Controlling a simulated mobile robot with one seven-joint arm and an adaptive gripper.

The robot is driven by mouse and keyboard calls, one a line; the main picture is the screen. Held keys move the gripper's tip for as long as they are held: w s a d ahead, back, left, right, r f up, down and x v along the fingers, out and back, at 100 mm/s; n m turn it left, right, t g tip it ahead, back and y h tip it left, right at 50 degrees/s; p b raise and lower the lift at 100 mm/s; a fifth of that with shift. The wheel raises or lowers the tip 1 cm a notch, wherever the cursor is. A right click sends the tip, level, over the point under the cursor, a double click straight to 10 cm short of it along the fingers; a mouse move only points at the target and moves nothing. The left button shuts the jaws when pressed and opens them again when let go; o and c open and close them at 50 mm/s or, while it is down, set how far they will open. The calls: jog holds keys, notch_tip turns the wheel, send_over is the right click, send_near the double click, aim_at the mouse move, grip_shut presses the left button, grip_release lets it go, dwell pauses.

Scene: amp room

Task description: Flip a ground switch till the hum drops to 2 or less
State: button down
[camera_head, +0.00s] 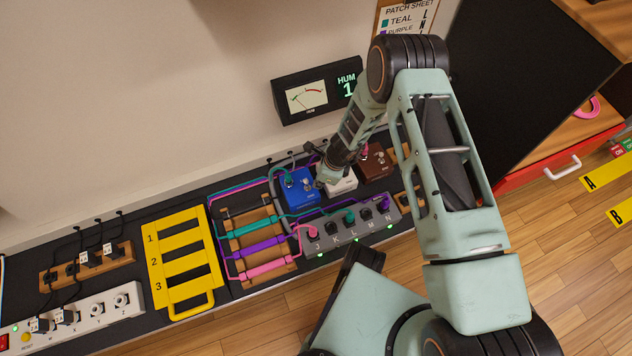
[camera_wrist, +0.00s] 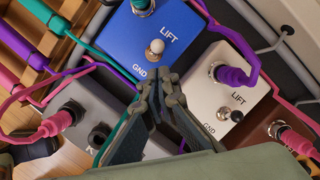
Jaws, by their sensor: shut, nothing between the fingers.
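The hum meter (camera_head: 306,96) on the wall shelf reads HUM 1, with its needle towards the left. A blue box (camera_head: 299,192) and a white box (camera_head: 345,184) stand side by side; a brown box (camera_head: 377,164) is to their right. In the wrist view the blue box's ground switch (camera_wrist: 155,48) has a pale tip between the LIFT and GND labels. The white box's ground switch (camera_wrist: 231,115) has a black tip pointing right. My gripper (camera_wrist: 160,84) is shut and empty, over the gap between the blue and white boxes, apart from both switches. The brown box's switch is hidden.
A grey jack box (camera_head: 350,228) with several cables stands in front. A wooden cable rack (camera_head: 262,262), a yellow numbered frame (camera_head: 184,260) and a white power strip (camera_head: 92,312) lie to the left. Cables run close around the boxes. Floor is open at the right.

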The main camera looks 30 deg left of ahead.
jog(key=w+r+p, duration=0.3)
jog(key=w+r, duration=0.3)
jog(key=r, duration=0.3)
jog(key=shift+r+p, duration=0.25)
jog(key=shift+p, duration=0.05)
jog(key=shift+a, duration=0.1)
